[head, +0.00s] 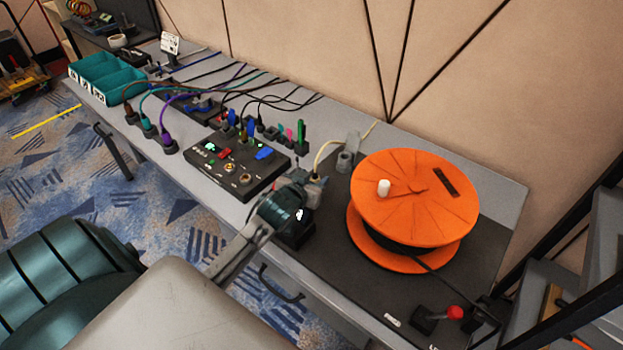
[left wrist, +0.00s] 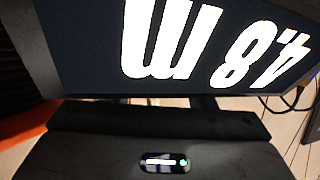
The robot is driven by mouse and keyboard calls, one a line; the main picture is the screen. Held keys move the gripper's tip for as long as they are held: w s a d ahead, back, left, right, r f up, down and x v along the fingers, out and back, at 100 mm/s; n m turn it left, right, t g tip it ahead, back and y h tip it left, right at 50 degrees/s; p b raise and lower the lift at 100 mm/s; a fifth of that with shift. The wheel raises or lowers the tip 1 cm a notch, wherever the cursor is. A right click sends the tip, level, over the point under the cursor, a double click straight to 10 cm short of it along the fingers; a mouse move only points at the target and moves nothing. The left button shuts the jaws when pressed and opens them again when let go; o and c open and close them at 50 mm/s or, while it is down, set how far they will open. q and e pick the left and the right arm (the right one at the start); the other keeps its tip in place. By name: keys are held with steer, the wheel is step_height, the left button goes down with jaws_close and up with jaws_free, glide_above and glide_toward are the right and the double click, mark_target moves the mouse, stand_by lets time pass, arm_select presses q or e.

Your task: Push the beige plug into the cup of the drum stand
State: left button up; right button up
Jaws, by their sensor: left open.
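The orange cable drum (head: 410,195) stands on a dark mat at the right of the bench in the head view. Beside its left edge is a small grey stand part with a round cup (head: 345,161). A cream cable (head: 323,152) loops down to the left from there. Its end, where the beige plug (head: 315,178) seems to be, lies close by my left gripper (head: 306,186). The gripper is open; its fingertips are small and partly hidden by my wrist, so contact with the plug cannot be told. The left wrist view shows neither plug nor cup. My right gripper is not seen.
A black control box (head: 238,163) with several cables stands left of my gripper. Teal bins (head: 105,72) are at the far left. A red-knobbed crank (head: 454,312) is at the front right. In the left wrist view, a dark display (left wrist: 190,50) with large white characters is close.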

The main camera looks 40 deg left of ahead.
arm_select(q)
steer(key=shift+s+f, duration=0.15)
steer(key=shift+s, duration=0.15)
steer(key=b+v, duration=0.1)
steer(key=v, duration=0.8)
steer(key=shift+d+r, duration=0.1)
steer(key=shift+r, duration=0.1)
steer(key=shift+s+d+r, duration=0.1)
steer(key=shift+s+r, duration=0.2)
steer(key=shift+s, duration=0.25)
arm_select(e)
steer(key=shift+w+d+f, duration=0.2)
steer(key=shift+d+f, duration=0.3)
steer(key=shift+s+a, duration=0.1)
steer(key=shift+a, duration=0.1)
